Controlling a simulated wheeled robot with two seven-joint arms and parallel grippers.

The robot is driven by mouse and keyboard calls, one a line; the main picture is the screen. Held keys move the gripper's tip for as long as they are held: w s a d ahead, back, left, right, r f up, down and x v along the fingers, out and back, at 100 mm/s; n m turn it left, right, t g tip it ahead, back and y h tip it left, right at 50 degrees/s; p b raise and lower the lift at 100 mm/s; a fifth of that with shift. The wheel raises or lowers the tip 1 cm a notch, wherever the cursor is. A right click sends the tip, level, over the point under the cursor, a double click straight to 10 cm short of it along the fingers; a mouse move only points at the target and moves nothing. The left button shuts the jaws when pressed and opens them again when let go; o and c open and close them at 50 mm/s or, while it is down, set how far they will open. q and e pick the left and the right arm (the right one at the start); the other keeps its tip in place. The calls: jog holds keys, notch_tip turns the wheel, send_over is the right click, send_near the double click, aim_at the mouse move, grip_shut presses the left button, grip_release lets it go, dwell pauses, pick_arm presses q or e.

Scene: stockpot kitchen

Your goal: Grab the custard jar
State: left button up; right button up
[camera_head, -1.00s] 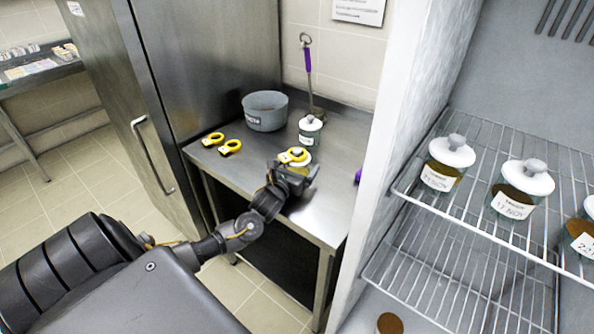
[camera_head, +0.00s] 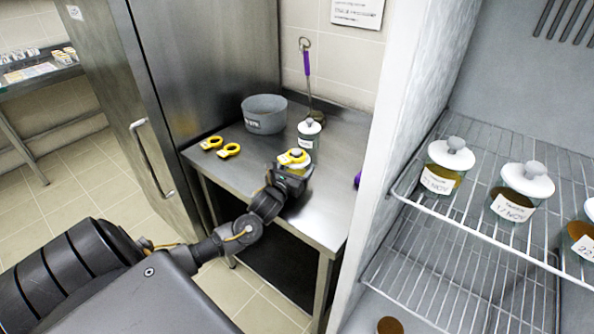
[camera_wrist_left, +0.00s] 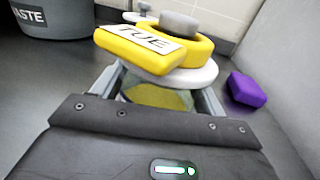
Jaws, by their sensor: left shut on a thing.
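The custard jar (camera_head: 307,168) has yellow contents, a white lid and a yellow ring tag (camera_head: 292,157) around its knob. In the left wrist view the jar body (camera_wrist_left: 158,97) shows between the fingers, and the tag (camera_wrist_left: 135,52) reads "TUE". My left gripper (camera_head: 291,174) is shut on this jar below its lid, at the steel counter. The gripper hides the jar's lower part in both views, so I cannot tell whether it touches the counter. My right gripper is out of view.
The steel counter (camera_head: 325,212) also holds a grey pot (camera_head: 264,122), another white-lidded jar (camera_head: 309,130), two yellow ring tags (camera_head: 229,151) and a purple object (camera_wrist_left: 247,90). Right of a pale wall (camera_head: 405,120), labelled jars (camera_head: 521,188) stand on a wire shelf (camera_head: 470,220). A tall steel cabinet stands left.

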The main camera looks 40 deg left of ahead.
pick_arm(q)
jog(key=shift+r, duration=0.5)
jog(key=s+d+r+p, duration=0.8)
jog(key=s+d+r, duration=0.2)
jog(key=r, duration=0.1)
jog(key=shift+r+p, duration=0.25)
jog(key=shift+p, duration=0.05)
